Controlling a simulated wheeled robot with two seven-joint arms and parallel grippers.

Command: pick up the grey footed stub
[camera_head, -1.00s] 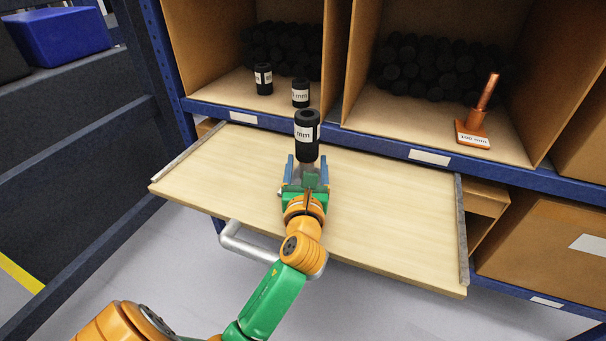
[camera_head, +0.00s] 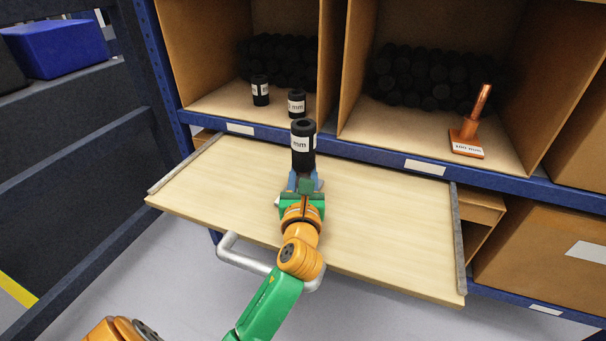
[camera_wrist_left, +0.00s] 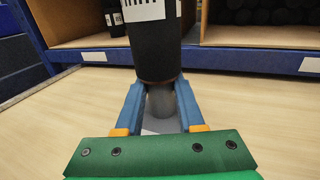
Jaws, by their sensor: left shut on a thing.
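The grey footed stub (camera_wrist_left: 160,102) shows in the left wrist view as a short grey cylinder between my fingers, with a pale flat foot low down. A black labelled tube (camera_head: 303,152) stands upright directly above it, apparently on or over it; it fills the top of the left wrist view (camera_wrist_left: 154,48). I cannot tell how far the stub goes into the tube. My left gripper (camera_head: 305,180) is shut on the stub, with a blue finger on each side. In the head view the gripper hides the stub. My right gripper is not in view.
The wooden pull-out shelf (camera_head: 390,220) is otherwise clear, with a metal handle (camera_head: 240,255) in front. Behind it, bays hold two small labelled black tubes (camera_head: 260,90) (camera_head: 296,103), black cylinder piles (camera_head: 430,78) and a copper footed post (camera_head: 470,128).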

